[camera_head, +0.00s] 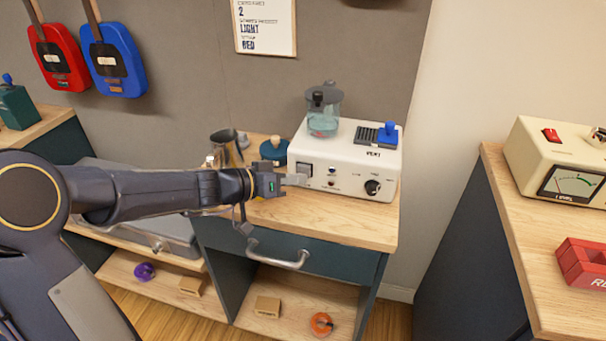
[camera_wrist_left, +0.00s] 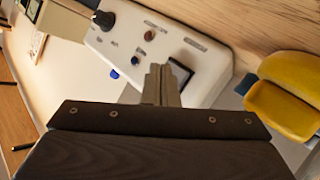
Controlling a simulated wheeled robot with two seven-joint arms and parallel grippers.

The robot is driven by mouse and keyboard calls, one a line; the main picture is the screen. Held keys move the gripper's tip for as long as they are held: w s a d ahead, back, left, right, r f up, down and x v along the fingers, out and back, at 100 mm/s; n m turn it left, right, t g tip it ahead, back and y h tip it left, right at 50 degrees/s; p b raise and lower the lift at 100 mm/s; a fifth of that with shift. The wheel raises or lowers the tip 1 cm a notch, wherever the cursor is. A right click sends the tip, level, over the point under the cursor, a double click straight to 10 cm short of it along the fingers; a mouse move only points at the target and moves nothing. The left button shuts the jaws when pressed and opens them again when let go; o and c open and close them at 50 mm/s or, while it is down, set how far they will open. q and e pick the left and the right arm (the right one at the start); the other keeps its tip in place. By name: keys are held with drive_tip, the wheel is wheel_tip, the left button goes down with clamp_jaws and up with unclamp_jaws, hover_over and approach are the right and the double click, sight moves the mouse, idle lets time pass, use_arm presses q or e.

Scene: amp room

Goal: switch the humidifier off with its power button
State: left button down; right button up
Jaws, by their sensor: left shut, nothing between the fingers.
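The humidifier (camera_head: 345,152) is a white box with a clear bluish tank (camera_head: 322,112) on top, standing on a wooden cabinet. Its front panel carries a dark square button (camera_head: 304,169) at the left, small indicators and a black knob (camera_head: 372,187) at the right. My left gripper (camera_head: 297,180) is shut and empty, its tips right at the panel by the square button. In the left wrist view, the shut fingers (camera_wrist_left: 161,84) overlap the edge of the dark square button (camera_wrist_left: 181,74). I cannot tell whether they touch it. My right gripper is out of view.
The wooden cabinet top (camera_head: 340,228) is clear in front of the humidifier. A metal pitcher (camera_head: 227,147) and a dark blue-green round object (camera_head: 273,150) stand left of it. A yellow object (camera_wrist_left: 285,95) is near the fingers. A cream meter box (camera_head: 560,160) stands on the right cabinet.

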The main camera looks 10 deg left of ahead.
use_arm(q)
drive_tip(key=s, duration=0.1)
drive_tip(key=s+b, duration=0.1)
drive_tip(key=shift+s+a+f+b, duration=0.1)
drive_tip(key=shift+s+f+b, duration=0.05)
drive_tip(key=shift+s+b, duration=0.65)
drive_tip(key=shift+s, duration=1.1)
